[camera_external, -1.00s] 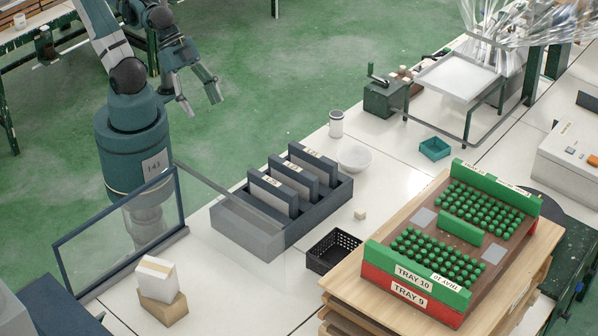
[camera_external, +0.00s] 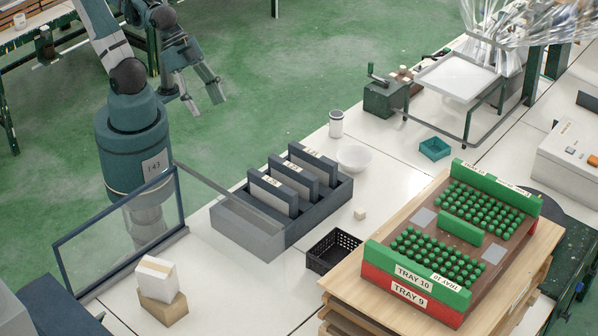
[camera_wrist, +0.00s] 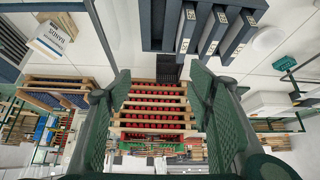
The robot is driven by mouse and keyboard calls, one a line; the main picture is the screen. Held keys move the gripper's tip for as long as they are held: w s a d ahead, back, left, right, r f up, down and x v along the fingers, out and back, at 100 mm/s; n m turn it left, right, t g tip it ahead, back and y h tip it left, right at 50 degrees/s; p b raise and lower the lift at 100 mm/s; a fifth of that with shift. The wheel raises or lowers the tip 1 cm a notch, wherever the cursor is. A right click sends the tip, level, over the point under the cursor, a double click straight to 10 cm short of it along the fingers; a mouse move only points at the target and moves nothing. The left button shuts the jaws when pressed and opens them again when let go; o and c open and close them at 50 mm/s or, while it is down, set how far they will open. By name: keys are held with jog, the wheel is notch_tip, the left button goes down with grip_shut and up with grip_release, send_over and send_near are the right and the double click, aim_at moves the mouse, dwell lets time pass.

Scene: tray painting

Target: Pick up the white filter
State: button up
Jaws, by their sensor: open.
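No object is clearly readable as a single white filter. Three dark-framed panels with pale faces and small labels stand upright in a grey rack, and the front one (camera_external: 271,195) shows a pale grey face. The panels also show at the top of the wrist view (camera_wrist: 214,34). A white bowl (camera_external: 354,158) and a white cup with a dark rim (camera_external: 336,124) stand behind the rack. My gripper (camera_external: 205,104) is open and empty, high at the upper left, well apart from the rack and these things. Its two spread fingers frame the wrist view (camera_wrist: 160,74).
A clear panel (camera_external: 120,232) stands left of the rack (camera_external: 325,208). A white box (camera_external: 157,277) rests on a cardboard box. A black basket (camera_external: 333,251) and green-pegged trays (camera_external: 413,278) are to the right. A teal bin (camera_external: 434,149) stands farther back.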

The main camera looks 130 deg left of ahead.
jog(key=w+a+f+n+g+y+b, duration=0.1)
jog(key=w+a+n, duration=0.25)
jog(key=a, duration=0.35)
jog(key=w+a+f+n+g+b, duration=0.1)
jog(key=w+a+n, duration=0.2)
jog(key=w+a, duration=0.3)
jog(key=n+g+h+b, duration=0.1)
jog(key=n+g+b, duration=0.4)
jog(key=n, duration=1)
send_near(337, 114)
jog(key=shift+m, duration=0.25)
jog(key=f, duration=0.6)
jog(key=shift+w+d+f, duration=0.25)
jog(key=shift+w+f, duration=0.05)
jog(key=shift+s+a+f, duration=0.25)
jog(key=shift+a+f, duration=0.05)
jog(key=shift+a, duration=0.05)
jog(key=shift+f, duration=0.15)
jog(key=shift+f, duration=1.15)
jog(key=shift+f, duration=0.15)
